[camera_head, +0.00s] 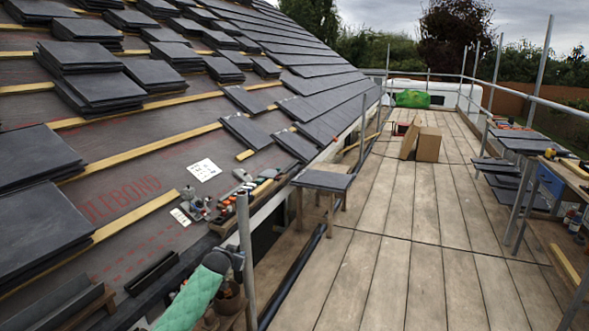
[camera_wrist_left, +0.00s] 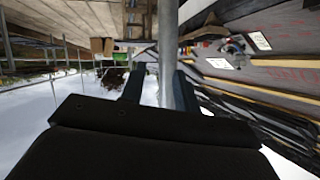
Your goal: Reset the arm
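My left arm, in a green quilted sleeve (camera_head: 190,300), comes in at the bottom left of the head view. My left gripper (camera_head: 236,262) is at its end, close beside an upright scaffold pole (camera_head: 246,235) at the roof edge. In the left wrist view, which looks upside down, the two dark fingers of the left gripper (camera_wrist_left: 160,88) are apart. The grey pole (camera_wrist_left: 168,40) shows in the gap between them; I cannot tell whether it is between the fingers or beyond them. No tile is in the gripper. My right gripper is not in view.
Slate stacks (camera_head: 90,75) lie on the battened roof at left. Tools (camera_head: 245,190) line the eaves board. A small slate-topped stand (camera_head: 323,181) is right of them. Cardboard boxes (camera_head: 428,145) stand on the plank walkway (camera_head: 400,235), mostly clear. A workbench (camera_head: 565,178) is at right.

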